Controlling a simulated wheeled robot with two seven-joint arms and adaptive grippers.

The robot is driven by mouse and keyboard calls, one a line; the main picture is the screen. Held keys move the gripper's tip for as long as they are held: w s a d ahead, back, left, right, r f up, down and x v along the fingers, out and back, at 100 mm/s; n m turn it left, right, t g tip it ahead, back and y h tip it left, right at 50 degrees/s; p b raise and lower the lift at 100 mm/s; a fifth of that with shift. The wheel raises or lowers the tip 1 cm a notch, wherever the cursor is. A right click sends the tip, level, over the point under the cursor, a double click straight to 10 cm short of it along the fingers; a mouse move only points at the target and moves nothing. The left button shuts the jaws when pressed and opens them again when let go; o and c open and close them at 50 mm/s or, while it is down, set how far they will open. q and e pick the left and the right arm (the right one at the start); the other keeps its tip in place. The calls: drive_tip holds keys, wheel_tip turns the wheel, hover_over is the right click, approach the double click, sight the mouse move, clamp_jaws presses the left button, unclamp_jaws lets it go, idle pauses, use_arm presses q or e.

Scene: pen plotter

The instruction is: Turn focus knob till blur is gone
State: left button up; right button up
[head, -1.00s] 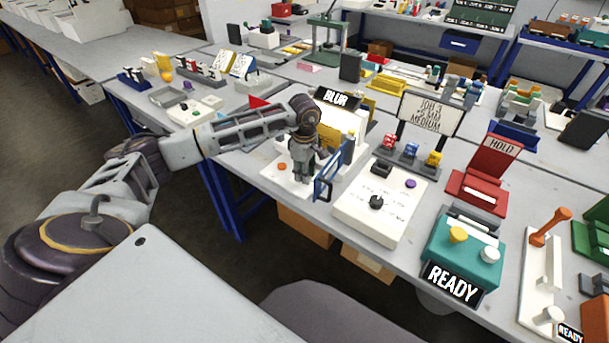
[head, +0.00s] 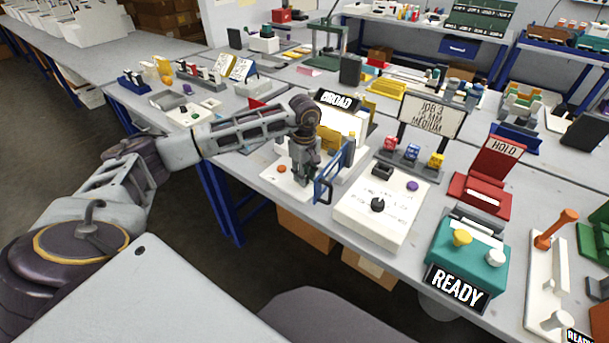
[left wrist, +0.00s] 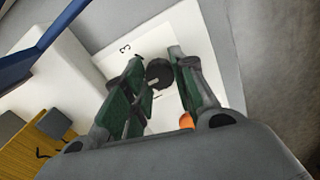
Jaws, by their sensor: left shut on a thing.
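My left gripper (head: 304,180) points down over a white panel (head: 318,199) at the front edge of the bench. In the left wrist view a round black knob (left wrist: 160,74) stands on the panel between the green-padded fingers of the left gripper (left wrist: 157,62), which are shut on it. A printed 3 and a short tick show near the knob. In the head view the gripper hides the knob. A black sign (head: 337,99) above the white device behind it reads BROAD. My right gripper is not in view.
A blue frame (head: 325,178) stands close right of the gripper. An orange button (head: 281,169) is on the panel's left. A white box with a black knob (head: 378,204) sits to the right. A job card (head: 432,116) reads JOB 3 and MEDIUM.

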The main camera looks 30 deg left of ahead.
use_arm(q)
drive_tip(key=o, duration=1)
drive_tip(key=shift+o, duration=0.2)
wheel_tip(320, 180, up, 12)
idle(0.9)
